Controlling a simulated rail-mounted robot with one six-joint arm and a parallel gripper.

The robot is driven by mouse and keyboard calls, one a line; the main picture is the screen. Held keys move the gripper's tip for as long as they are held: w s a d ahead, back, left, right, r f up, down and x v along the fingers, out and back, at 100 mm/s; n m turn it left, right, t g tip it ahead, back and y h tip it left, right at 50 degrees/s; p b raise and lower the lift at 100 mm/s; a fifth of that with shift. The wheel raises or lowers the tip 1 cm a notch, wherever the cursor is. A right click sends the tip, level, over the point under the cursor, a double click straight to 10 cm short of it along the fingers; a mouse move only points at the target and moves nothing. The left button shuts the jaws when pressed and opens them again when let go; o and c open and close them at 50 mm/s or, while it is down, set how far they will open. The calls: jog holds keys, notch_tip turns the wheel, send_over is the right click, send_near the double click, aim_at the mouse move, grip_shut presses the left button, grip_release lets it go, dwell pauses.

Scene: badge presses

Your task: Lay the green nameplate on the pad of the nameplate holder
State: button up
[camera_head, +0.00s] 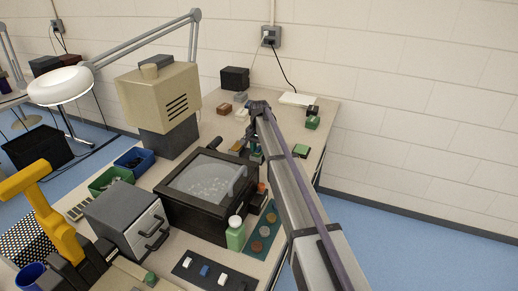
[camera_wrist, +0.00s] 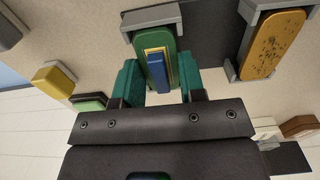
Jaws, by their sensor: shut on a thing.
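The green nameplate (camera_wrist: 172,48) is a long rounded plate with a blue and yellow raised part in its middle. My gripper (camera_wrist: 160,88) is shut on it in the wrist view, with a teal finger on each side. Its far end shows close against a grey bracket (camera_wrist: 150,17); I cannot tell whether it touches the bracket or the surface below. A speckled orange plate (camera_wrist: 270,45) sits in a similar bracket to the right, with a dark flat area (camera_wrist: 205,35) between them. In the head view my arm largely hides my gripper (camera_head: 255,153). I cannot tell which part is the holder's pad.
In the head view, a dark box with a clear lid (camera_head: 205,185) stands left of my gripper. A beige press (camera_head: 158,95) stands behind it. Small green-topped blocks (camera_head: 301,151) lie right of my arm. A green bottle (camera_head: 235,235) stands in front.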

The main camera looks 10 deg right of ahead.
jog(key=shift+f, duration=0.15)
jog(key=o, duration=1.1)
